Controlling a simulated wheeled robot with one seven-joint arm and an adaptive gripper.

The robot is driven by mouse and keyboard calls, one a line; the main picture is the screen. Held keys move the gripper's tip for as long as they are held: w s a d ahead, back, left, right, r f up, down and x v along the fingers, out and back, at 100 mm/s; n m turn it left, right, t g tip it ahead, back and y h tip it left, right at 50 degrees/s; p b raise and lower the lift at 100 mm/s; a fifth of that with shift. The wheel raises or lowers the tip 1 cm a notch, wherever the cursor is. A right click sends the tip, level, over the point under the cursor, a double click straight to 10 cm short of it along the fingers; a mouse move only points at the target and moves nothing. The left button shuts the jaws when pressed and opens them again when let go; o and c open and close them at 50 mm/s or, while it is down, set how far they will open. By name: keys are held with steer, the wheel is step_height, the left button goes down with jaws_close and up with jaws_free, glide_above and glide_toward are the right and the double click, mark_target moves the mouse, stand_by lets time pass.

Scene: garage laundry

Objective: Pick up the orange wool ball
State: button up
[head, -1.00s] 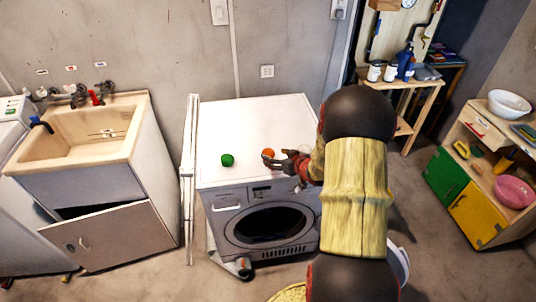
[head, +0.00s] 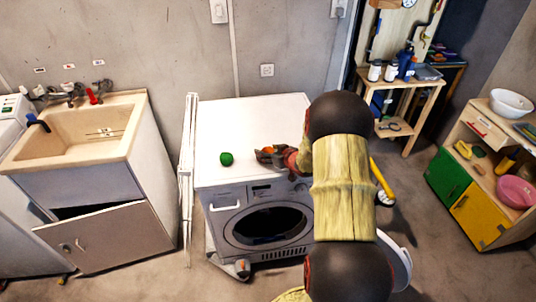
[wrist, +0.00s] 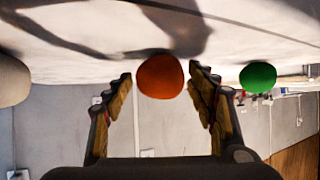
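The orange wool ball (wrist: 160,76) lies on top of the white washing machine (head: 240,115). In the wrist view it sits between the fingertips of my gripper (wrist: 161,90), with gaps showing on both sides. My gripper is open around it and does not visibly touch it. In the head view my gripper (head: 268,155) partly hides the orange ball (head: 268,149).
A green ball (head: 227,159) lies on the machine to the left, and shows in the wrist view (wrist: 258,77). A pale rounded thing (wrist: 12,80) is at the wrist view's left edge. A sink (head: 85,130) stands left; a wooden shelf (head: 480,140) stands right.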

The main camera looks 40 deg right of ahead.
steer(key=c, duration=1)
steer(key=shift+c, duration=0.3)
